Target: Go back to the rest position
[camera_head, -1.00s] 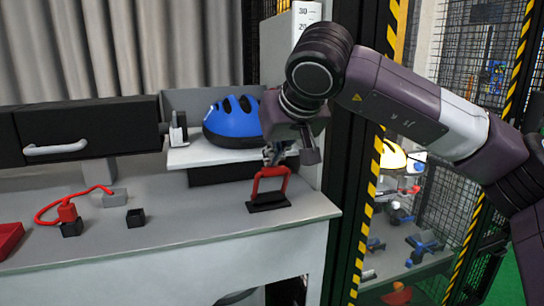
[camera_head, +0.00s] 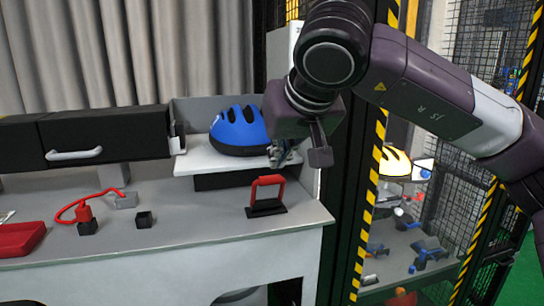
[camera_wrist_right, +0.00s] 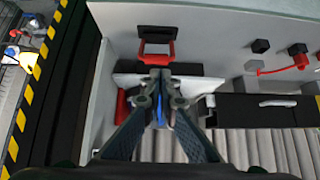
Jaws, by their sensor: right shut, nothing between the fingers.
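My right gripper (camera_head: 285,154) is shut and empty. In the head view it hangs at the right end of the bench, beside the blue helmet (camera_head: 238,128) and above the red handle on a black base (camera_head: 267,195). In the right wrist view the shut fingers (camera_wrist_right: 160,76) point toward the red handle (camera_wrist_right: 157,50), and a strip of blue helmet (camera_wrist_right: 158,110) shows between the finger links. The helmet rests on a white shelf (camera_head: 205,160). My left gripper is in neither view.
The bench (camera_head: 190,225) also carries a black drawer unit (camera_head: 105,137), a red plug with cable (camera_head: 84,213), a small black block (camera_head: 144,219) and a red tray (camera_head: 20,238). A yellow-black striped post (camera_head: 369,200) and mesh cage stand right of the bench.

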